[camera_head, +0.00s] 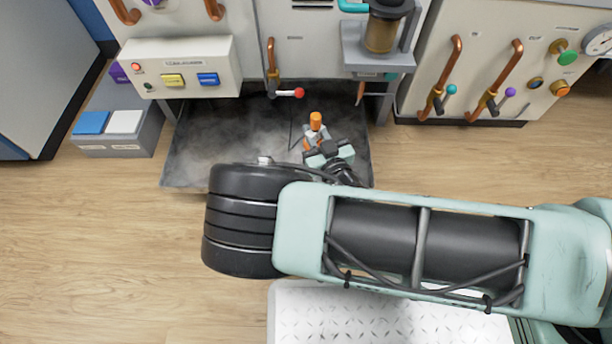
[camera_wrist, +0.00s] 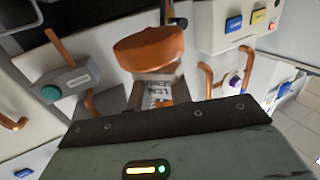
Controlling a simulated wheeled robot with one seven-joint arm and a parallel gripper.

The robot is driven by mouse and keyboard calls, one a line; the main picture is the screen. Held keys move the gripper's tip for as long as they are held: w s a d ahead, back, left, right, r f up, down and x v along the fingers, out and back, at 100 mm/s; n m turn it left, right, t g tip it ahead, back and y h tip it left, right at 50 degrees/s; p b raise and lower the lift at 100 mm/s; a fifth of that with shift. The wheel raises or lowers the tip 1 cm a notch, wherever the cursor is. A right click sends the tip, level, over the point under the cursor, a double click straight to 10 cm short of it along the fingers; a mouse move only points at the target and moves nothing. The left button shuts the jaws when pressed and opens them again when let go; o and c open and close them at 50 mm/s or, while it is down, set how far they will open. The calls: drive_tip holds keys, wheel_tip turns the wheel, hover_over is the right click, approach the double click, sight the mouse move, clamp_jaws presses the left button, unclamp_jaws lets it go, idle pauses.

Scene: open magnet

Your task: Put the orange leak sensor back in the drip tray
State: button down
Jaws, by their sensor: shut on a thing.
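The orange leak sensor (camera_head: 316,121) shows in the head view as an orange cap over a grey body. In the wrist view its round orange cap (camera_wrist: 148,50) rises beyond the gripper, with a white label below. My gripper (camera_head: 318,138) is shut on the sensor, and the fingers hide its lower part. The dark grey drip tray (camera_head: 205,135) lies on the floor under the cabinet. The sensor appears over the right half of the tray in the head view; its height above the tray is unclear. My arm hides the tray's front right part.
A valve with a red knob (camera_head: 299,92) juts out just above and left of the sensor. A filter with an amber bowl (camera_head: 380,34) is on the upper right. A grey bin (camera_head: 118,140) stands left. The tray's left half is clear.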

drive_tip(key=shift+w+a+f+b, duration=0.2)
drive_tip(key=shift+a+f+b, duration=0.25)
drive_tip(key=shift+a+f, duration=0.3)
wheel_tip(320, 180, down, 10)
drive_tip(key=b, duration=0.6)
drive_tip(key=shift+r, duration=0.1)
drive_tip(key=shift+f, duration=0.6)
drive_tip(key=c, duration=1.3)
unclamp_jaws()
